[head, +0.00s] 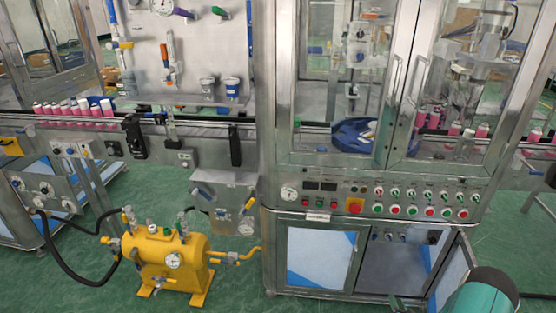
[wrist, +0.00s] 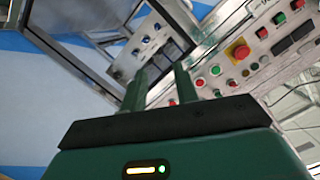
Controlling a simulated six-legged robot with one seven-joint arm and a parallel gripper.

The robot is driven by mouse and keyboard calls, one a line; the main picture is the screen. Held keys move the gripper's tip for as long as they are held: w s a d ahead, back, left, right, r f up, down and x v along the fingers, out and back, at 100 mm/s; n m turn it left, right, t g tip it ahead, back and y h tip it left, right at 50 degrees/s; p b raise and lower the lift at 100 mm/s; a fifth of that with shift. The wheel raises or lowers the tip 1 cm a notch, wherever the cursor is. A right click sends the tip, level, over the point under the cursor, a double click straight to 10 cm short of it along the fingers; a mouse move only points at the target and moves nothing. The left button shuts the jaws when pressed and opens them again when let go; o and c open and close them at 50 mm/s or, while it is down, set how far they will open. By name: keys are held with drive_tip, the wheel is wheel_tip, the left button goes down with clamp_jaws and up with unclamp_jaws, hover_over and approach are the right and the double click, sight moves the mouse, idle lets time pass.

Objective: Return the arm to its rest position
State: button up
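My gripper (wrist: 160,80) shows in the wrist view with its two green fingers apart and nothing between them. It is tilted towards the crimping machine's control panel (wrist: 265,55), which has a red emergency button on a yellow base (wrist: 238,51). In the head view a teal part of my arm (head: 482,297) is at the lower right, in front of the machine's lower cabinet. The fingers are not clearly seen there. The control panel (head: 375,197) spans the machine's front, with the emergency button (head: 354,205) left of its middle.
The lower right cabinet compartment (head: 395,265) is open, its door (head: 452,272) swung outward close to my arm. A yellow pressure tank (head: 165,262) with hoses stands on the green floor at left. Pink cans (head: 72,110) line the conveyor. Floor between tank and machine is partly clear.

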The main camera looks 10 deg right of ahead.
drive_tip(key=w+a+r+n+g, duration=0.1)
drive_tip(key=w+r+n+g, duration=0.1)
drive_tip(key=w+r, duration=0.5)
drive_tip(key=w+a+r+n+g, duration=0.1)
drive_tip(key=w+r+n, duration=0.15)
drive_tip(key=r, duration=0.85)
drive_tip(key=a+r+n+g, duration=0.1)
drive_tip(key=a+r, duration=0.4)
drive_tip(key=r, duration=0.3)
drive_tip(key=a+r+g, duration=0.2)
drive_tip(key=a+r, duration=0.2)
drive_tip(key=r, duration=0.5)
drive_tip(key=s+a+r+n+g, duration=0.2)
drive_tip(key=s+a+r, duration=0.9)
drive_tip(key=a+r, duration=0.15)
drive_tip(key=s+a+r+n+g+y, duration=0.1)
drive_tip(key=s+a, duration=0.5)
drive_tip(key=s, duration=0.2)
drive_tip(key=s+a+r+g+y, duration=0.1)
drive_tip(key=s+a+r+y, duration=0.1)
drive_tip(key=s+a, duration=0.4)
drive_tip(key=s, duration=0.3)
drive_tip(key=shift+n, duration=0.35)
drive_tip(key=shift+d, duration=0.15)
